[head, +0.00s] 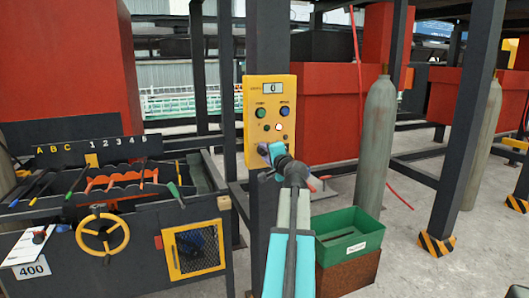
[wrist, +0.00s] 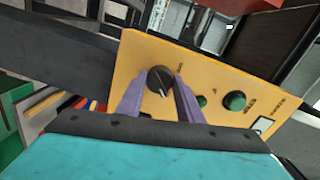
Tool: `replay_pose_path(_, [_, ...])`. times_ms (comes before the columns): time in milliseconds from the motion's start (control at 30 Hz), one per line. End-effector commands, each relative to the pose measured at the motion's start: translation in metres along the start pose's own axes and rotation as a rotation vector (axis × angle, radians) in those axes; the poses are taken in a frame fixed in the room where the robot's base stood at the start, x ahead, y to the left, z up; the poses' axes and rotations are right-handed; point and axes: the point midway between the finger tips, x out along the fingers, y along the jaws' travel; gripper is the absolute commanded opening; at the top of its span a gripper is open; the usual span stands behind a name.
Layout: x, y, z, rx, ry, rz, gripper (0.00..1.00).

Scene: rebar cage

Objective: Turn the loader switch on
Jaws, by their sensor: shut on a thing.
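The yellow control panel (head: 284,88) is mounted on a dark post in the head view, with a small display reading 0 and several buttons. In the wrist view the panel (wrist: 215,85) is tilted, and a round black rotary switch (wrist: 159,77) with a light pointer mark sits near its end. My gripper (wrist: 159,92) has its two purple fingers on either side of this switch and is shut on it. In the head view my gripper (head: 270,150) is at the panel's lower part and hides the switch there.
A green bin (head: 350,238) stands on a brown block at the lower right of the panel. A grey gas cylinder (head: 377,140) stands right of my arm. A dark workbench with a yellow handwheel (head: 103,236) and tools is at the left. Dark posts stand around.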

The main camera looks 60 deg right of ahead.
Motion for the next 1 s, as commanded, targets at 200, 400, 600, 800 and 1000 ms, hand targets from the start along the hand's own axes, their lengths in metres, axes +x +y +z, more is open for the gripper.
replay_pose_path(200, [0.0019,-0.0044,0.0018,0.013,-0.003,-0.007,0.11])
replay_pose_path(400, [0.0019,-0.0045,0.0019,0.012,-0.003,-0.008,0.35])
replay_pose_path(600, [0.0011,-0.0029,0.0011,0.010,-0.002,-0.005,0.52])
replay_pose_path(800, [0.0003,-0.0016,0.0007,0.008,-0.002,-0.003,0.52])
replay_pose_path(1000, [-0.0055,-0.0009,0.0007,0.008,-0.001,-0.002,0.52])
